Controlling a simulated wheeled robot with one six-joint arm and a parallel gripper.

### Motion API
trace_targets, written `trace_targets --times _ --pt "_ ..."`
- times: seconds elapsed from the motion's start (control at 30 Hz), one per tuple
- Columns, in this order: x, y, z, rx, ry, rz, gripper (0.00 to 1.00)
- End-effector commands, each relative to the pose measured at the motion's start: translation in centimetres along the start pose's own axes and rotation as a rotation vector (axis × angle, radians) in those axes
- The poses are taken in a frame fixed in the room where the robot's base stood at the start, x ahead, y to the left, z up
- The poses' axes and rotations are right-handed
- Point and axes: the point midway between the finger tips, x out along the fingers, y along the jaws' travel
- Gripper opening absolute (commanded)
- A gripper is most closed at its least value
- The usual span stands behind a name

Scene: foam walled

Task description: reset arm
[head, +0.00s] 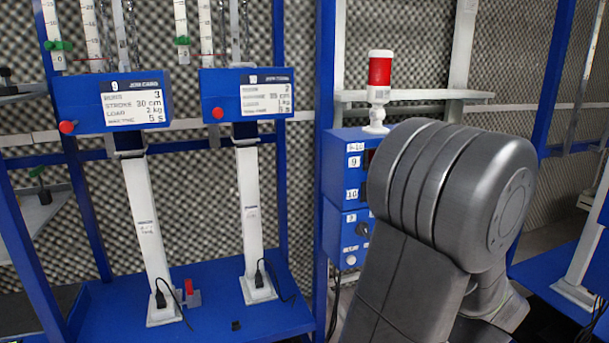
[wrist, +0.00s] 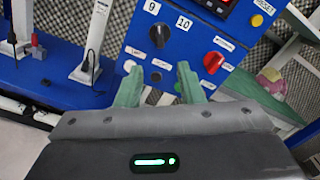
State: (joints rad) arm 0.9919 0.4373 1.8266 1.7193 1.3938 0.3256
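My gripper (wrist: 158,88) shows in the wrist view with its two green fingers apart and nothing between them. It points toward the lower part of a blue control box (wrist: 185,40), and I cannot tell whether it touches the box. My grey arm (head: 440,200) covers the right middle of the head view and hides part of the same control box (head: 343,200). The gripper itself is hidden in the head view. The box carries a red knob (wrist: 213,62), a black knob (wrist: 160,35) and a yellow button (wrist: 257,20).
Two blue display units, the left one (head: 112,100) and the right one (head: 247,95), stand on white posts over a blue base (head: 210,300). A red and white signal lamp (head: 379,80) stands above the control box. Blue frame uprights (head: 323,100) and foam walls close in the space.

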Motion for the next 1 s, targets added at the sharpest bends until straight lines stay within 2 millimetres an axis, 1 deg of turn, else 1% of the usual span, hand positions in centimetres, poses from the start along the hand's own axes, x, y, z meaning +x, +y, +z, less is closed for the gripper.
trace_targets --times 0.03,0.1,0.27,0.47,0.87,0.9,1.0 --pt "-0.8 -0.1 0.0 0.001 0.002 -0.004 0.35" --pt "0.7 0.1 0.0 -0.001 -0.003 0.004 0.35" --pt "3.1 0.2 0.0 -0.001 -0.002 0.004 0.35" --pt "6.5 0.1 0.0 -0.001 -0.003 0.003 0.35" --pt "13.9 0.1 0.1 0.003 -0.003 0.003 0.35" --pt "13.5 -0.2 0.4 0.033 0.000 0.000 0.35" --pt "13.4 -0.2 0.4 0.096 0.002 0.001 0.35"
